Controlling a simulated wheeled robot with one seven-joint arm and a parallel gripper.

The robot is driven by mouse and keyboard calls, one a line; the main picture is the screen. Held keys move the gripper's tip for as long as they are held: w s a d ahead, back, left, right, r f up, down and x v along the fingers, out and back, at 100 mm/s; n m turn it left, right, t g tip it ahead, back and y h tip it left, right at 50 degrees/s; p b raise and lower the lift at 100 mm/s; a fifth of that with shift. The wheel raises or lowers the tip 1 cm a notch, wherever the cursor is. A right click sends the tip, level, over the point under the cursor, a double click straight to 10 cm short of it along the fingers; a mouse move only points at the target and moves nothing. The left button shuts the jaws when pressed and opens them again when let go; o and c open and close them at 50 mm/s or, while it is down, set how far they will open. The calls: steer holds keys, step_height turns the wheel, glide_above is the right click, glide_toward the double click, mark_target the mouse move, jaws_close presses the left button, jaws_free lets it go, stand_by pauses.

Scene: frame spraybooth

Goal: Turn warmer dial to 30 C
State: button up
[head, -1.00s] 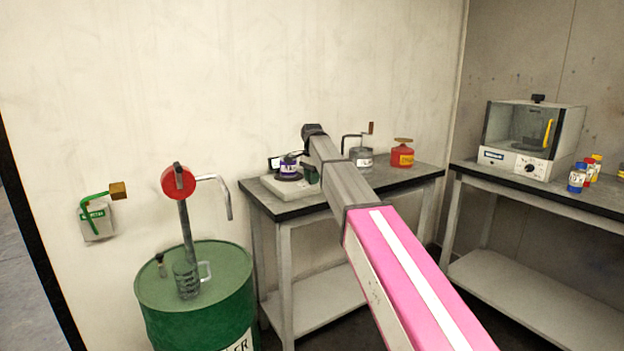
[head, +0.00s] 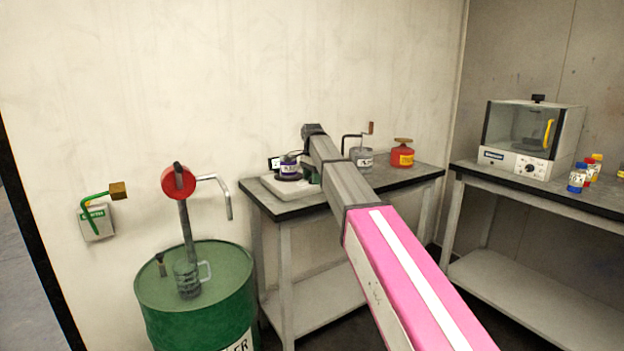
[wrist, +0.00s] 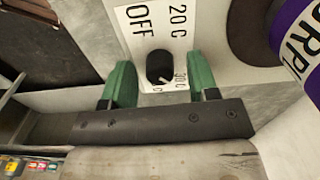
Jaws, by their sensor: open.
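The warmer (head: 280,190) is a pale flat unit on the grey bench, with a purple-labelled can (head: 289,168) on it. In the wrist view its white dial panel (wrist: 140,30) reads OFF, 20 C and 30 C, with another label partly hidden. The black dial knob (wrist: 160,66) sits at the lower part of this panel; a light mark shows on its lower side, but its exact setting is hard to tell. My gripper (wrist: 160,72) is open, its green fingers on either side of the knob with gaps showing. In the head view my arm hides most of the gripper.
A grey can with a crank handle (head: 361,158) and a red can (head: 402,155) stand farther along the bench. The purple-labelled can is close to the right finger in the wrist view. A green drum (head: 215,310) stands left of the bench.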

step_height(320, 180, up, 11)
steer(key=shift+f, duration=0.15)
stand_by(0.5)
